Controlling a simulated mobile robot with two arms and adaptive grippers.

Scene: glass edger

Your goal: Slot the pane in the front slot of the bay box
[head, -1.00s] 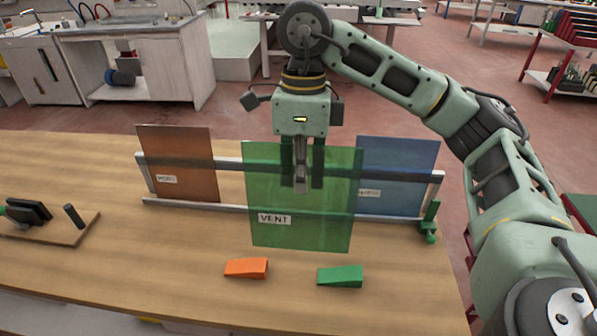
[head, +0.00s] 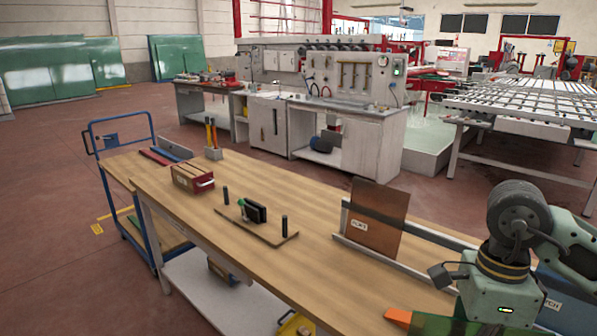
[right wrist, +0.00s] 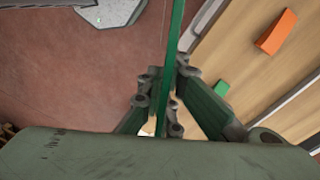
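In the right wrist view the green pane (right wrist: 174,40) shows edge-on between the fingers of my right gripper (right wrist: 163,100), which is shut on it. In the head view only the right gripper's body (head: 503,300) and a strip of the green pane (head: 440,326) show at the bottom right; the fingers are out of frame. A small red box (head: 190,183) with dividers across its top, likely the bay box, stands on the far left part of the table. Its slots are too small to tell apart. My left gripper is not in view.
A brown pane (head: 376,225) stands in a metal rack (head: 365,253), with a blue pane (head: 568,300) at right. A wooden board (head: 258,230) with clamp and pegs lies between rack and red box. An orange wedge (head: 397,317) is near the gripper. A blue trolley (head: 108,190) adjoins the table.

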